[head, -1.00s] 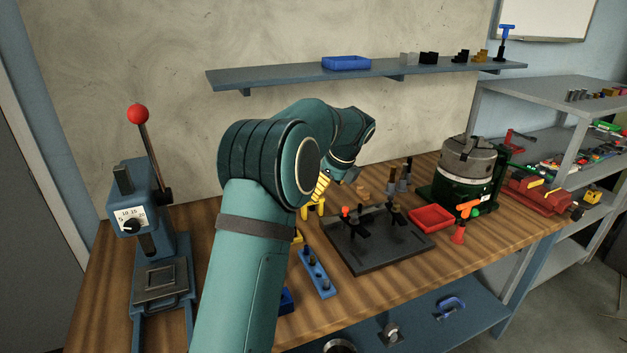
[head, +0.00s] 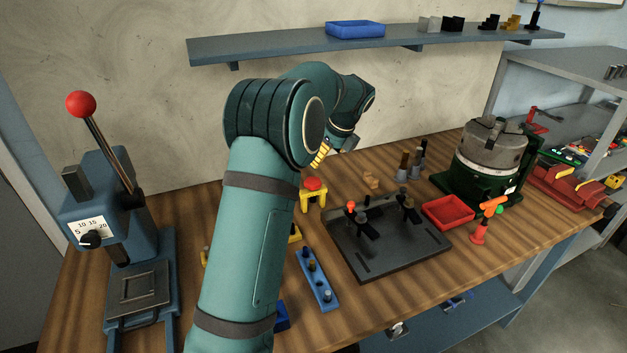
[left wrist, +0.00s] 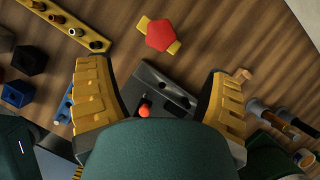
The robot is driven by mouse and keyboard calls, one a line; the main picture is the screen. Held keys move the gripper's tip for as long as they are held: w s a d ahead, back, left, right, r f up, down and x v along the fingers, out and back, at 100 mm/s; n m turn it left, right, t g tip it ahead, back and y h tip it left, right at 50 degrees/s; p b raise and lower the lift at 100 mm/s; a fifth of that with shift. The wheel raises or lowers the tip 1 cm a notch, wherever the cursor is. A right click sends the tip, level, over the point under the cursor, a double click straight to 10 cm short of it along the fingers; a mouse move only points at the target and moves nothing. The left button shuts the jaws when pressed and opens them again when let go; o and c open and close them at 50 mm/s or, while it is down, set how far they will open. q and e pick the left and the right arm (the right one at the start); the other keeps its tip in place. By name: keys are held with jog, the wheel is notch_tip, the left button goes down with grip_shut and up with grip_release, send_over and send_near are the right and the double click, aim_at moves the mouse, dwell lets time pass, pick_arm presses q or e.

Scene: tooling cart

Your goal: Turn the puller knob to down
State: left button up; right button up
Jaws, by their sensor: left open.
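A small yellow stand with a red many-sided knob (head: 314,184) on top stands on the bench, just right of my left arm; it looks like the puller. The red knob also shows in the left wrist view (left wrist: 160,35), with yellow arms sticking out on two sides, beyond my fingertips. My left gripper (left wrist: 156,70) is open, its yellow pads wide apart with nothing between them. In the head view it is mostly hidden behind my arm; a striped yellow finger (head: 321,154) shows above the red knob, apart from it. My right gripper is not in view.
A dark fixture plate (head: 385,240) lies right of the puller, with a red tray (head: 448,212) beyond it. A blue block with pegs (head: 316,278) is nearer. A blue press (head: 112,222) with a dial and red-ball lever stands left. A shelf (head: 270,48) hangs above.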

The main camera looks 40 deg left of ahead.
aim_at(313, 180)
pick_arm(q)
jog(key=b+x, duration=0.2)
jog(key=x, duration=0.9)
jog(key=c, duration=1.2)
